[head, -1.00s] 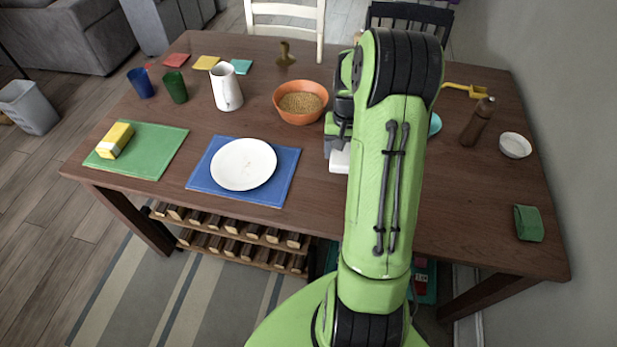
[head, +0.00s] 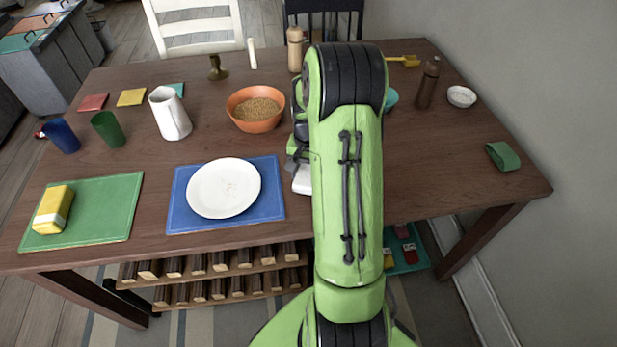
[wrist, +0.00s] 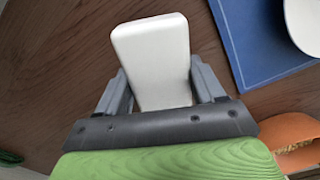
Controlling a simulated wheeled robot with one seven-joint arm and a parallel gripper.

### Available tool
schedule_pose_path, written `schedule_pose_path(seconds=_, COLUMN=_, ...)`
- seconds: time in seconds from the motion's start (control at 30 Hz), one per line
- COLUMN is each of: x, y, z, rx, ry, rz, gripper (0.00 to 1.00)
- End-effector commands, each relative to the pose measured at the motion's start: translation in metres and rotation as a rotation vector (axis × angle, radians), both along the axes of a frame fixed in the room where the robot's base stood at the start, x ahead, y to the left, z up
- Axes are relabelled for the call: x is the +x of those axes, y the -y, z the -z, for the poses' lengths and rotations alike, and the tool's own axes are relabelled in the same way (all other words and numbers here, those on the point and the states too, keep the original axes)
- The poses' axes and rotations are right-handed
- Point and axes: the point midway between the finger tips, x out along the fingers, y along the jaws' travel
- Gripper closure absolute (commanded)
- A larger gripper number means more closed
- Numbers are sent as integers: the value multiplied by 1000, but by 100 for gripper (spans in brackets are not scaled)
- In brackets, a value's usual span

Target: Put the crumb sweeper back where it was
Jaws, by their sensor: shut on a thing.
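The crumb sweeper appears to be the white, rounded block (wrist: 152,50) between the fingers in the wrist view. My gripper (wrist: 162,88) is shut on it, with one grey finger on each side. In the head view, the white end of the sweeper (head: 302,180) shows left of my green arm, just right of the blue placemat (head: 275,208). Most of my gripper (head: 298,158) is hidden behind the arm there. The sweeper is over the wooden table (head: 440,165); I cannot tell whether it touches the top.
A white plate (head: 223,188) lies on the blue placemat. An orange bowl (head: 238,112) of grain stands behind it. A green placemat (head: 110,220) bears a yellow block (head: 50,212).

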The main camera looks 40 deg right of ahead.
Motion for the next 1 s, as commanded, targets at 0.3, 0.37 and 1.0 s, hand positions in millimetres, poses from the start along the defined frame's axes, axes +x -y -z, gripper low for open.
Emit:
schedule_pose_path(seconds=0.3, x=0, y=0, z=10, rx=-1, ry=1, rz=0, gripper=60)
schedule_pose_path(seconds=0.37, x=0, y=0, z=12, rx=-1, ry=1, rz=0, gripper=60)
schedule_pose_path(seconds=1.0, x=1, y=1, z=-24, rx=-4, ry=4, rz=0, gripper=6)
